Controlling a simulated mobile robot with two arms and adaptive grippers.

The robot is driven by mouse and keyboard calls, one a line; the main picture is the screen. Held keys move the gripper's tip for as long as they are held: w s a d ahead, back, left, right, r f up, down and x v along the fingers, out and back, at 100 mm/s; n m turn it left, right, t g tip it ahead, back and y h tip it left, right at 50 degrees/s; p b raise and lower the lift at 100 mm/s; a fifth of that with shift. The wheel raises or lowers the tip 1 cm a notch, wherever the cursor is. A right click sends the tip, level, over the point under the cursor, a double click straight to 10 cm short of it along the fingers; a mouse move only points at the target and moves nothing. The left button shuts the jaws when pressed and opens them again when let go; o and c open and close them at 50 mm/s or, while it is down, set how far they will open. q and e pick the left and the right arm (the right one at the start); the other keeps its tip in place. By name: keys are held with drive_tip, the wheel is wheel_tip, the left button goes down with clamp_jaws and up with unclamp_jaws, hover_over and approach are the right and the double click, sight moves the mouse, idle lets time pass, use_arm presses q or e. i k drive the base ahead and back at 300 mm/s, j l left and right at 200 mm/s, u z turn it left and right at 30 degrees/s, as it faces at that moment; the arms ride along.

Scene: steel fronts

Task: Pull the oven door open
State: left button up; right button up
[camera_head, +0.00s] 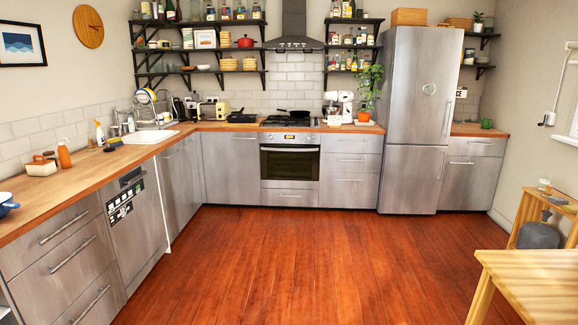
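The oven (290,137) is built into the steel fronts along the back wall, under the hob (290,120). Its door (290,165) has a dark glass window and looks shut. A light horizontal handle (290,149) runs across the top of the door, below the control panel with its lit display. Neither of my grippers shows in the head view. The oven is across the room, and nothing stands in front of its door.
The wooden floor (260,255) is clear up to the oven. Steel drawers and a dishwasher (132,220) line the left side. A tall fridge (415,120) stands right of the oven. A wooden table (530,285) is at the near right, with a stool-like wooden piece (545,210) behind it.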

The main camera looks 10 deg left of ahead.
sight(291, 166)
drive_tip(key=i+u, duration=0.2)
drive_tip(key=u, duration=0.2)
drive_tip(key=i, duration=5.05)
drive_tip(key=j, duration=0.1)
